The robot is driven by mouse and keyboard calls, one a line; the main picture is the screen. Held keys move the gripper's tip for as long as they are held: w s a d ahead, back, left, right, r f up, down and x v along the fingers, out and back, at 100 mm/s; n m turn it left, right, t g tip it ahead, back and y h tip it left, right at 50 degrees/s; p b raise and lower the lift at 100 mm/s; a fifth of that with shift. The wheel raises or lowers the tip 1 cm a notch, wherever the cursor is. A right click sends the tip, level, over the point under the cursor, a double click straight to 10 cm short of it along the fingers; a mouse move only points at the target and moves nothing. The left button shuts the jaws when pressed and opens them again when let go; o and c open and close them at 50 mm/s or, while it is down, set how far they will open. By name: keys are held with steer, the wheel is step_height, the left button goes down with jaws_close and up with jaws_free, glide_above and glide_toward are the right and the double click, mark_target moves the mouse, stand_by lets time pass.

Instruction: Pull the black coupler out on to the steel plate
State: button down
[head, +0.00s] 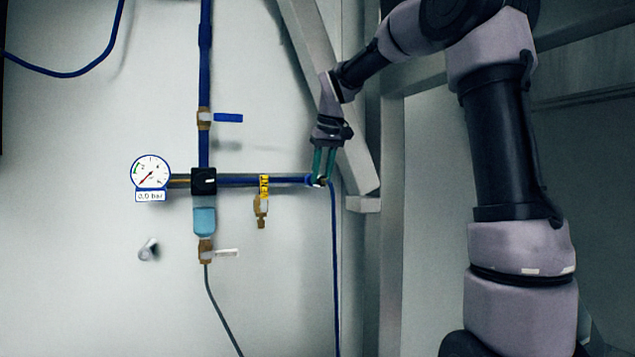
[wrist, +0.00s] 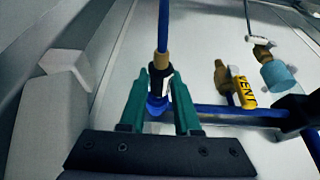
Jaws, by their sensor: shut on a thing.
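My gripper (head: 323,172) points down at the right end of the horizontal blue pipe. In the wrist view, its two green fingers (wrist: 160,84) are shut on the black coupler (wrist: 154,84), which is partly hidden between them. A brass fitting (wrist: 162,60) and a blue hose (wrist: 164,25) run from the coupler away from the palm. A blue end piece (wrist: 156,106) sits between the fingers, close to the coupler. I cannot tell whether the two are joined. I cannot single out a steel plate from the pale panel behind the pipes.
The blue pipe (head: 285,181) carries a yellow-tagged brass vent valve (head: 262,204), a black block (head: 203,181) and a gauge reading 0.0 bar (head: 150,172). A grey diagonal beam (head: 310,45) and its bracket (head: 362,204) stand close to my gripper. The panel (head: 290,275) below is mostly clear.

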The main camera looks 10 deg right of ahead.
steer(key=shift+s+d, duration=0.25)
steer(key=shift+s, duration=1)
